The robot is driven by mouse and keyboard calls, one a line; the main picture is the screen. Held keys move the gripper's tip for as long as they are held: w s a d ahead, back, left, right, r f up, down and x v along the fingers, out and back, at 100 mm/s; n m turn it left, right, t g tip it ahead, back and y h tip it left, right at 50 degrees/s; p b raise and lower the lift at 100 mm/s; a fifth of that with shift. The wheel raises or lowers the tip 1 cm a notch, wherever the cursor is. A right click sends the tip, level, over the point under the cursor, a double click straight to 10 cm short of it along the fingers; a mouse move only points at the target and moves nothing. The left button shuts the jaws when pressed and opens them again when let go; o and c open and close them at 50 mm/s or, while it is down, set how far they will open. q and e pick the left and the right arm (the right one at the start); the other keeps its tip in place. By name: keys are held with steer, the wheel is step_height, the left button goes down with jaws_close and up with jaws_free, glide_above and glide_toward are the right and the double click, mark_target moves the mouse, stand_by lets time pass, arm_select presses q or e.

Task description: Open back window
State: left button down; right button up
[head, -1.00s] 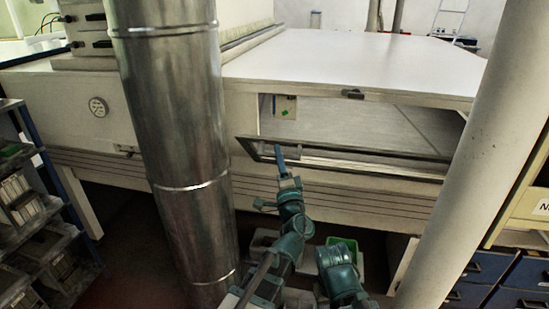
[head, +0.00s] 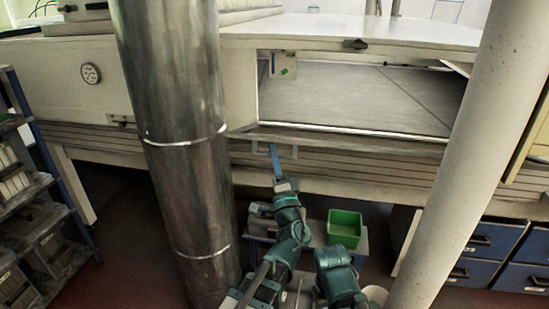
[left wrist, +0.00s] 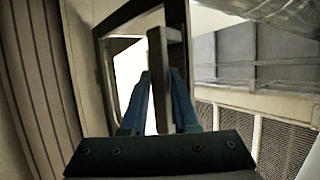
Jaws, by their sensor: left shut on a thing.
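The back window (head: 350,141) is a long framed flap along the lower edge of the opening in the white tunnel's side. It is swung outward and down, seen nearly edge-on, and the opening above it is clear. My left gripper (head: 274,150) is at the flap's left part, its blue fingers pointing up. In the left wrist view, my left gripper (left wrist: 160,100) is shut on the window's grey handle (left wrist: 159,75), beside the dark window frame (left wrist: 108,60). Part of the handle is hidden by the fingers. My right gripper is not in view.
A shiny metal duct (head: 180,150) stands close left of my left arm. A pale column (head: 475,150) stands at right. A green bin (head: 344,228) sits low under the tunnel. Shelves (head: 35,210) are at far left and blue drawers (head: 490,250) at right.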

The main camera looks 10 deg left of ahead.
arm_select(q)
steer(key=shift+f+b, duration=1)
steer(key=shift+f, duration=0.4)
steer(key=shift+w, duration=0.1)
steer(key=c, duration=0.7)
jaws_free()
steer(key=shift+w+f, duration=0.1)
steer(key=b+v, duration=0.3)
steer(key=v, duration=0.4)
steer(key=shift+s+d+f+b, duration=0.1)
steer(key=shift+s+b, duration=0.15)
steer(key=shift+b, duration=0.05)
